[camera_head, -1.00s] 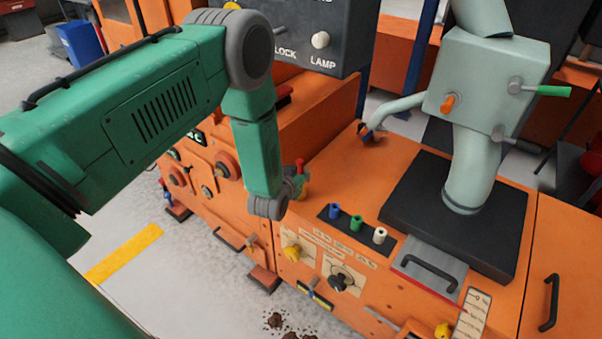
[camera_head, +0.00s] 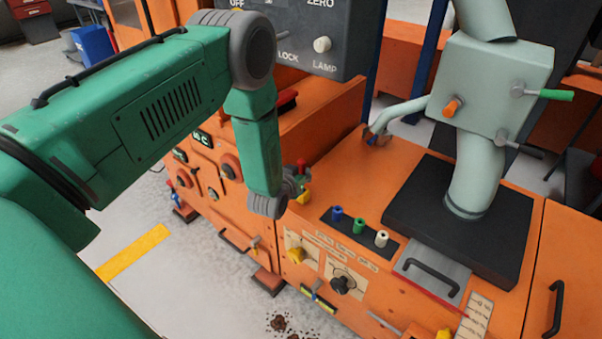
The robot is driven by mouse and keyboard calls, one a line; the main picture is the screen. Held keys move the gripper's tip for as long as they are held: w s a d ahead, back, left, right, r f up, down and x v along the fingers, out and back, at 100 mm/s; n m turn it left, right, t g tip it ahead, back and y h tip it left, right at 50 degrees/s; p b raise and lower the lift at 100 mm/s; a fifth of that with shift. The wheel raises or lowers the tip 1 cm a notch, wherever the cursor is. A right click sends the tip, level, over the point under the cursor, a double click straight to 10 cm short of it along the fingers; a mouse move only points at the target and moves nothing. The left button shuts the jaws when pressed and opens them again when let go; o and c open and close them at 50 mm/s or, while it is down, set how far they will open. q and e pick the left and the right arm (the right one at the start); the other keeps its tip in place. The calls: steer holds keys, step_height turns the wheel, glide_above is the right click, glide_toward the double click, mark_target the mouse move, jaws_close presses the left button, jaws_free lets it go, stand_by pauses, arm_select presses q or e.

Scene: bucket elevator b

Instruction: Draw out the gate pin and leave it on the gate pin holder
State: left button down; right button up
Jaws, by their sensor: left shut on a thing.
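I cannot tell for sure that this is the gate pin. Blue (camera_head: 337,213), green (camera_head: 359,226) and white (camera_head: 381,239) pegs stand on a black strip on the machine top. I cannot tell which part is the gate pin holder. A metal plate with a black handle (camera_head: 433,276) lies at their right. My right gripper is not in view.
A pale pipe with a box (camera_head: 490,85) rises from a black base (camera_head: 455,245); its bent side arm (camera_head: 400,112) reaches left. A dark control box (camera_head: 310,45) hangs above. The orange top between my gripper and the pipe is mostly clear.

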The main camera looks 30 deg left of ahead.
arm_select(q)
steer(key=shift+a+f, duration=0.2)
steer(key=shift+a, duration=0.3)
steer(key=shift+d+f, duration=0.2)
steer(key=shift+d, duration=0.2)
steer(key=shift+f+b, duration=0.35)
steer(key=shift+b, duration=0.1)
steer(key=shift+a+r, duration=0.1)
steer(key=shift+a, duration=0.15)
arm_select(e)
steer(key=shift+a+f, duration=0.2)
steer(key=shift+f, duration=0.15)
arm_select(q)
steer(key=shift+r, duration=0.1)
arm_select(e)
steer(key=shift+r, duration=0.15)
arm_select(q)
steer(key=shift+r+p, duration=0.25)
steer(key=shift+p, duration=0.2)
steer(key=shift+d, duration=0.1)
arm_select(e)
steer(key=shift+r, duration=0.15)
arm_select(q)
steer(key=shift+d, duration=0.35)
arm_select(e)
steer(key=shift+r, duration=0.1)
